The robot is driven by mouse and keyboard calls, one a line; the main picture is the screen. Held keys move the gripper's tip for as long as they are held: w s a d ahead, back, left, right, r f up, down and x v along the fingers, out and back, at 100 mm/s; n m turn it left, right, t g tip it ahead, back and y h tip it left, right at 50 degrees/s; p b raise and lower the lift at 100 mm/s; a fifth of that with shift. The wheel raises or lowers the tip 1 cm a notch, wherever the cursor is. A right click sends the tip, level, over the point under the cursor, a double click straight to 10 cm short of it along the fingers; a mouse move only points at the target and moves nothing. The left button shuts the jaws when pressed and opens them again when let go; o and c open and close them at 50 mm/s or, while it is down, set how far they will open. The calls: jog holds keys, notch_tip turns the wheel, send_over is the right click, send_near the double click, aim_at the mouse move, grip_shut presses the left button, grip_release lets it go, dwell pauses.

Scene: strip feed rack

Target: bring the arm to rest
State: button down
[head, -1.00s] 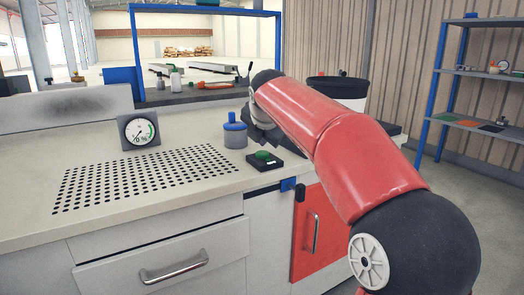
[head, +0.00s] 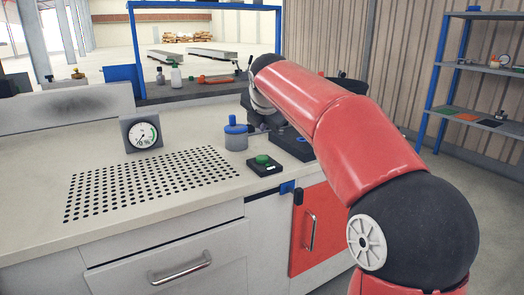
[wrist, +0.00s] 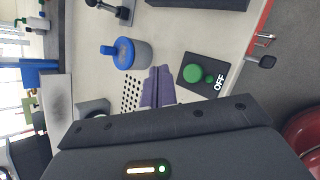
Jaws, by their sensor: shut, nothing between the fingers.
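My gripper (wrist: 158,87) shows in the wrist view with its two grey-purple fingers together and nothing between them. It is above the worktop (head: 50,232), apart from the things near it. In the head view my red arm reaches over the right end of the worktop, and its end is mostly hidden behind the arm's own links. A green button (head: 263,160) on a black base sits near the front edge; the wrist view shows it (wrist: 193,73) with the word OFF. A grey jar with a blue lid (head: 235,136) stands behind the button, and also shows in the wrist view (wrist: 133,53).
A dial gauge (head: 142,134) stands at the back left, behind a perforated area (head: 150,182). A blue frame (head: 133,50) rises behind the worktop. A red cabinet door (head: 316,228) is below the right end. A shelf rack (head: 478,118) stands at the far right.

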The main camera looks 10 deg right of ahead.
jog(key=shift+r, duration=0.1)
jog(key=s+f+m+g, duration=0.1)
jog(key=s+f+m, duration=0.5)
jog(key=s, duration=0.6)
jog(key=s+f+m+g, duration=0.1)
jog(key=s+f+m, duration=0.6)
jog(key=s+m, duration=0.4)
jog(key=s+f+m+g+y, duration=0.1)
jog(key=s+f+m, duration=0.6)
jog(key=s, duration=0.6)
jog(key=shift+s+m+g, duration=0.3)
jog(key=shift+s+m, duration=0.05)
jog(key=shift+m, duration=0.55)
jog(key=c, duration=2.1)
grip_release()
jog(key=shift+d, duration=0.1)
